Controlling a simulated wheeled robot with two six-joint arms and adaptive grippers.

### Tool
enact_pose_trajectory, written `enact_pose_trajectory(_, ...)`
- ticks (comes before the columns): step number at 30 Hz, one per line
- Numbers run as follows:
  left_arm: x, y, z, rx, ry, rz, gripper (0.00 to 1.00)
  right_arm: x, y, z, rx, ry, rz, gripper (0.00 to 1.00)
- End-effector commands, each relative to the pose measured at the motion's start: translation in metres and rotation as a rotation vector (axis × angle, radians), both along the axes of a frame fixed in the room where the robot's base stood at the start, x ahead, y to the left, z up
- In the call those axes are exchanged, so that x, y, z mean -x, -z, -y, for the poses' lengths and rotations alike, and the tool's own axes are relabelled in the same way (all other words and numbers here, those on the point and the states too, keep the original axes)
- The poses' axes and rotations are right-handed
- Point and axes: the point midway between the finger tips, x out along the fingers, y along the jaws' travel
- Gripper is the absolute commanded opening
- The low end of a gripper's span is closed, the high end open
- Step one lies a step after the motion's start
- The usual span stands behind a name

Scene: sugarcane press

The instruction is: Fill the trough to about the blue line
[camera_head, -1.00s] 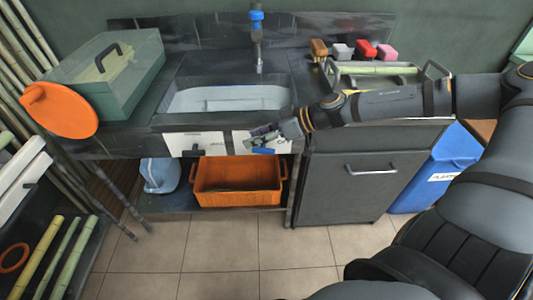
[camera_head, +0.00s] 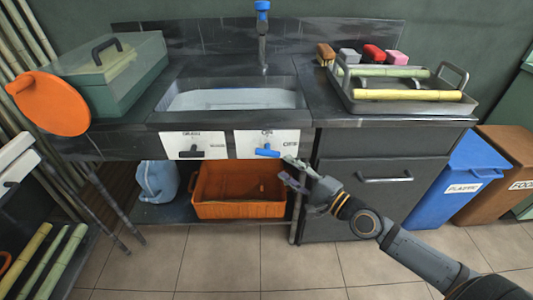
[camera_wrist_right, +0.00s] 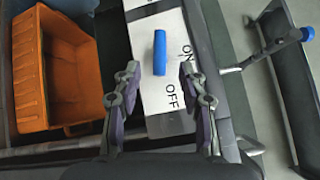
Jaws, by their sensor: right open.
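The trough (camera_head: 232,117) is the dark sink basin in the counter, with pale bluish water (camera_head: 230,99) in it. I cannot make out a blue line. A blue-topped tap (camera_head: 262,30) stands behind it; no stream is clearly visible. On the front, a white panel marked ON and OFF carries a blue lever (camera_head: 267,152), lying sideways. My right gripper (camera_head: 288,170) is open and empty, just below and right of that lever. In the right wrist view the blue lever (camera_wrist_right: 160,52) shows ahead between the open fingers (camera_wrist_right: 159,72), apparently apart from them. My left gripper is out of view.
A second panel with a black drain lever (camera_head: 196,153) is left of the blue one. An orange crate (camera_head: 238,207) stands below. A tray of cane (camera_head: 455,105) and several sponges are on the right counter. An orange disc (camera_head: 48,104) juts out left.

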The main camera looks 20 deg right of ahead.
Motion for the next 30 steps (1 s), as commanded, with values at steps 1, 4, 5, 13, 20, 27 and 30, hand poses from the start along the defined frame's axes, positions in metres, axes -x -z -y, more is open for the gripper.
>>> enact_pose_trajectory(1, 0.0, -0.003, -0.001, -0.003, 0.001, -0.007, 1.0, -0.004, -0.003, 0.0, -0.005, 0.006, 0.003, 0.42)
enact_pose_trajectory(4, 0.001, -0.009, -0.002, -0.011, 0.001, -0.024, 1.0, -0.011, -0.004, -0.003, -0.006, 0.008, 0.006, 0.42)
enact_pose_trajectory(5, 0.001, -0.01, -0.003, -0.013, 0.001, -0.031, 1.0, -0.013, -0.004, -0.005, -0.007, 0.007, 0.004, 0.42)
enact_pose_trajectory(13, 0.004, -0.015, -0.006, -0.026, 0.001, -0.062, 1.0, -0.046, -0.003, -0.025, -0.011, 0.002, 0.001, 0.42)
enact_pose_trajectory(20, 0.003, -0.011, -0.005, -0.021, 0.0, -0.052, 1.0, -0.079, -0.001, -0.041, -0.004, 0.002, 0.001, 0.42)
enact_pose_trajectory(27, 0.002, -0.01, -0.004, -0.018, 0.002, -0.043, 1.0, -0.09, -0.001, -0.048, 0.0, 0.0, -0.001, 0.42)
enact_pose_trajectory(30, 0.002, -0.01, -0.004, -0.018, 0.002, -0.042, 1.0, -0.09, -0.001, -0.047, 0.0, 0.0, -0.002, 0.42)
